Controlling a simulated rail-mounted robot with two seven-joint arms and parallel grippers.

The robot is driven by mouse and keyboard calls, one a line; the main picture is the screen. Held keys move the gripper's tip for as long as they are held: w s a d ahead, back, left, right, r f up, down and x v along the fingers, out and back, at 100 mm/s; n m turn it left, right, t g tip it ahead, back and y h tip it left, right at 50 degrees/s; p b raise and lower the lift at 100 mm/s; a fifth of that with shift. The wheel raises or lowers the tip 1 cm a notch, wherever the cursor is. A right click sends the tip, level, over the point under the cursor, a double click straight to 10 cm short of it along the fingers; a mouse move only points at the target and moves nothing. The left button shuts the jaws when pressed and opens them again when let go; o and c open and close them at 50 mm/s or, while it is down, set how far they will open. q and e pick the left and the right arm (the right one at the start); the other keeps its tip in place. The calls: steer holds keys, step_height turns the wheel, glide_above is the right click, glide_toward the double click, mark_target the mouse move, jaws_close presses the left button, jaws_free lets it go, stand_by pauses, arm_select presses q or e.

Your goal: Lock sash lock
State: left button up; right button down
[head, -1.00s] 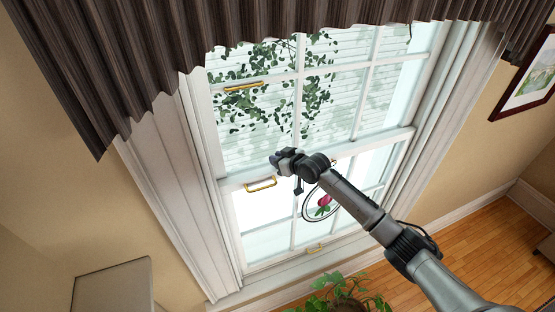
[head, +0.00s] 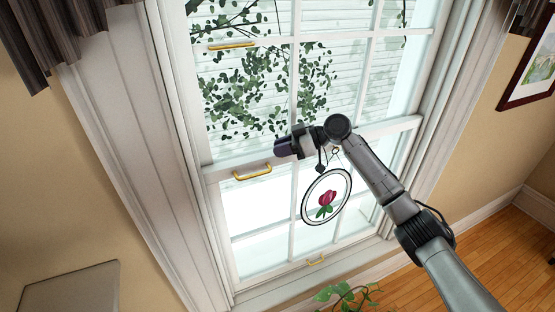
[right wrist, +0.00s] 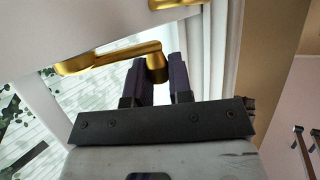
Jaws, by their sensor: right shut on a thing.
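The brass sash lock shows in the right wrist view as a gold lever (right wrist: 105,57) with a rounded knob end. Another gold piece (right wrist: 175,3) is at the top edge of that view. My right gripper (right wrist: 159,62) has its dark fingers shut on the lever's knob end. In the head view my right gripper (head: 280,149) is at the meeting rail of the white sash window (head: 208,172), and it hides the lock there. My left gripper is not in view.
A round flower ornament (head: 327,200) hangs below my wrist. A plant (head: 348,297) stands below the window.

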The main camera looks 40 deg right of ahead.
steer(key=shift+s+d+f+n+g+y+b, duration=0.15)
steer(key=shift+n+g+y+b, duration=0.15)
steer(key=shift+n+g, duration=0.2)
steer(key=shift+s+d+r+n+g+y+b, duration=0.1)
steer(key=shift+s+n+g+y+b, duration=0.1)
steer(key=shift+n+g+y, duration=0.25)
steer(key=n+g, duration=0.2)
steer(key=s+d+n+g+y, duration=0.1)
steer(key=g, duration=0.1)
steer(key=d+n+g, duration=0.1)
steer(key=n+g, duration=0.1)
steer(key=shift+s+n+y, duration=0.35)
steer(key=shift+s, duration=0.05)
steer(key=shift+g, duration=0.25)
steer(key=c, duration=1.3)
jaws_free()
steer(key=shift+s+d, duration=0.1)
